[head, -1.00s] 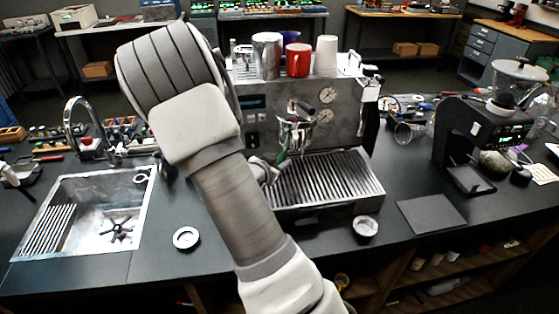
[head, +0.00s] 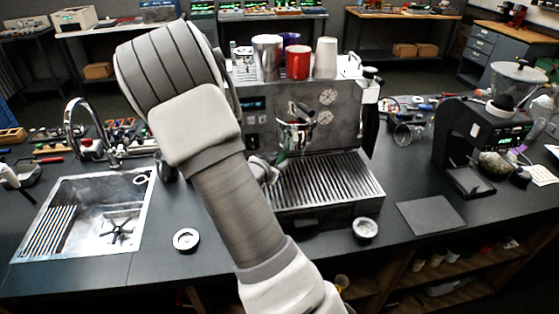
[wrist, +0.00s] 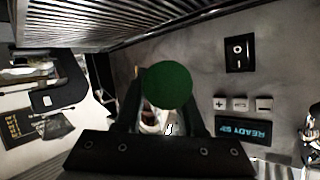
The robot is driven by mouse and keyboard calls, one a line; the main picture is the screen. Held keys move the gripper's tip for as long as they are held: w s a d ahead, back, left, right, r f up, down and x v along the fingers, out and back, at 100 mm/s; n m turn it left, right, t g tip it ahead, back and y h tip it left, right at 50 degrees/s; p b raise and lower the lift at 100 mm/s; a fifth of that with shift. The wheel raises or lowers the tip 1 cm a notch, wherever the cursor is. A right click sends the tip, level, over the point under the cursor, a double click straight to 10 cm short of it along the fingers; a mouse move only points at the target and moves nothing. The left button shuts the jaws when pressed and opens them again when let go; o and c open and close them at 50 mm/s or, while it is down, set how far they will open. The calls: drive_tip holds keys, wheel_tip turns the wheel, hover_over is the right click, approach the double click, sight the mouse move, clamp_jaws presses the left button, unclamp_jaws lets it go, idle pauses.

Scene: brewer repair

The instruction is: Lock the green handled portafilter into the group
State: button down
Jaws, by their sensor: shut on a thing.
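The espresso machine (head: 345,140) stands on the counter, with its group (head: 296,110) on the front. The metal portafilter head (head: 295,135) is at the group in the head view; whether it is seated or turned in the lugs I cannot tell. The round green handle end (wrist: 167,85) shows in the wrist view between the two fingers. My gripper (wrist: 164,108) is shut on this handle. In the head view my gripper (head: 266,168) is partly hidden behind my arm, left of the group and above the drip tray (head: 325,178).
A red mug (head: 298,62), steel cup (head: 267,57) and white cup (head: 326,57) stand on the machine. A grinder (head: 482,135) is to the right, a sink (head: 85,215) to the left. A small round part (head: 365,229) lies in front. The wrist view shows a lit display (wrist: 243,131).

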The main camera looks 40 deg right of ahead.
drive_tip(key=shift+r, duration=0.35)
idle(1.0)
drive_tip(key=shift+d+f+b, duration=0.15)
drive_tip(key=shift+b, duration=0.3)
drive_tip(key=shift+s+n+t+b, duration=0.15)
drive_tip(key=shift+n+t+b, duration=0.15)
drive_tip(key=shift+s+d+n+t+y+b, duration=0.2)
drive_tip(key=shift+n+t+y+b, duration=0.1)
drive_tip(key=shift+b, duration=0.5)
drive_tip(key=shift+s, duration=0.1)
drive_tip(key=shift+s+d+n+t+y+b, duration=0.15)
drive_tip(key=shift+n+t+y+b, duration=0.2)
drive_tip(key=shift+b, duration=0.55)
drive_tip(key=shift+s+d+n+t+b, duration=0.1)
drive_tip(key=shift+s+n+t+b, duration=0.2)
drive_tip(key=shift+b, duration=0.5)
drive_tip(key=shift+n+y, duration=0.25)
